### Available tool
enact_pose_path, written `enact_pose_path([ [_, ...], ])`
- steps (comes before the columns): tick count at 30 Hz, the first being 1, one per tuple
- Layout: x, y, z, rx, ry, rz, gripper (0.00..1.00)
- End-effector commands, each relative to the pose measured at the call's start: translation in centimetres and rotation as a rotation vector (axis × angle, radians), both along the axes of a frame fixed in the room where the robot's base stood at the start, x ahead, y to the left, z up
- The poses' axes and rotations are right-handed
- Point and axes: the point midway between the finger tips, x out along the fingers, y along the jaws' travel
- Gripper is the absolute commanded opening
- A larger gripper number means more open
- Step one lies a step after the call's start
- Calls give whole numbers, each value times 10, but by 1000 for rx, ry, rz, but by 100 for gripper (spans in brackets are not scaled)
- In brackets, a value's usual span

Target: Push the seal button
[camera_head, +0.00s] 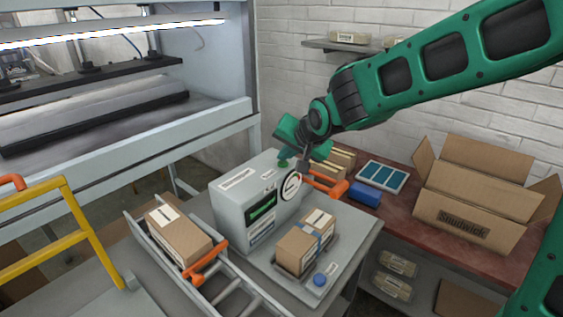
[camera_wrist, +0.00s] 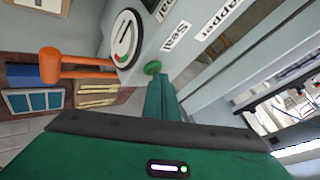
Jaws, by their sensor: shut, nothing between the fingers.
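The grey sealing machine (camera_head: 232,205) stands on the metal table. A round green button (camera_wrist: 152,67) sits on its top beside a label reading "Seal" (camera_wrist: 176,36). In the head view the green button (camera_head: 283,162) is at the machine's top edge, just below my gripper. My gripper (camera_wrist: 160,80) is shut and empty, its fingertips close to the green button. I cannot tell whether they touch it. In the head view the fingertips are hard to make out.
A dial (camera_head: 291,187) and an orange lever (camera_head: 325,184) are at the machine's right side. An orange-handled conveyor holds a carton (camera_head: 178,234). An open carton (camera_head: 470,205) stands on the red bench.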

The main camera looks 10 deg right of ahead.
Motion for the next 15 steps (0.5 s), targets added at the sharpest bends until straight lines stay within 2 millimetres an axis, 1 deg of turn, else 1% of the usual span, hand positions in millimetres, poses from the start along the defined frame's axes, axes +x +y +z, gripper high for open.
enact_pose_path([
  [5,0,0,1,-1,1,0,0],
  [15,0,0,16,0,1,1,0],
])
